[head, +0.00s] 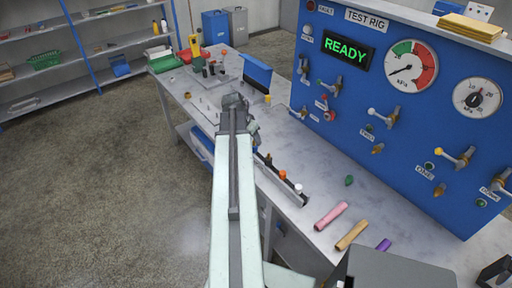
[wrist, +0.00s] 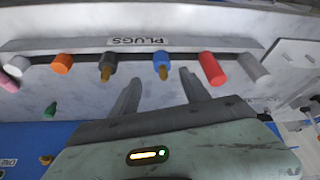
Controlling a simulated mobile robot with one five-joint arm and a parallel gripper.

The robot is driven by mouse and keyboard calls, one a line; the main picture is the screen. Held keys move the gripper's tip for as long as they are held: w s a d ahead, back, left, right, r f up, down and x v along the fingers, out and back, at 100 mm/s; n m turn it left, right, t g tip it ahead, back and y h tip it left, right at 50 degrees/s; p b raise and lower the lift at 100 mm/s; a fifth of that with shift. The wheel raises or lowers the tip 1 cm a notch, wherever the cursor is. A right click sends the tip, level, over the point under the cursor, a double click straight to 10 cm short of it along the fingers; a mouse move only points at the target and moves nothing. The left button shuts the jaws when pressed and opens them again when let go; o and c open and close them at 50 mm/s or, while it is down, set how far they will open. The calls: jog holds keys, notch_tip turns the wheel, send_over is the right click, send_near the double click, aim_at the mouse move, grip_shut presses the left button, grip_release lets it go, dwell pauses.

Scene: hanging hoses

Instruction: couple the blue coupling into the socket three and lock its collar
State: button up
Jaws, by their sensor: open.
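The blue coupling (wrist: 160,62) sits in the plug rack (wrist: 210,47) in the wrist view, with its brass end toward me. It stands between a black plug (wrist: 108,64) and a red plug (wrist: 211,68). My gripper (wrist: 160,78) is open, one finger on each side of the blue coupling in the picture. I cannot tell whether the fingers reach around it; no contact shows. In the head view my arm hides the blue coupling and my fingers. Socket three is on the blue test rig panel (head: 400,125); I cannot read which label is its own.
Coloured cylinders, including a pink one (head: 331,215), and a green piece (head: 349,180) lie on the bench (head: 310,165). Valve levers stick out from the panel. A READY display (head: 346,50) glows green.

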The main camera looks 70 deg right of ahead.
aim_at(255, 145)
jog(key=b+x, duration=0.2)
jog(key=x, duration=0.1)
jog(key=b+x, duration=0.3)
jog(key=x, duration=0.1)
jog(key=shift+w, duration=0.2)
jog(key=shift+r, duration=0.15)
grip_shut()
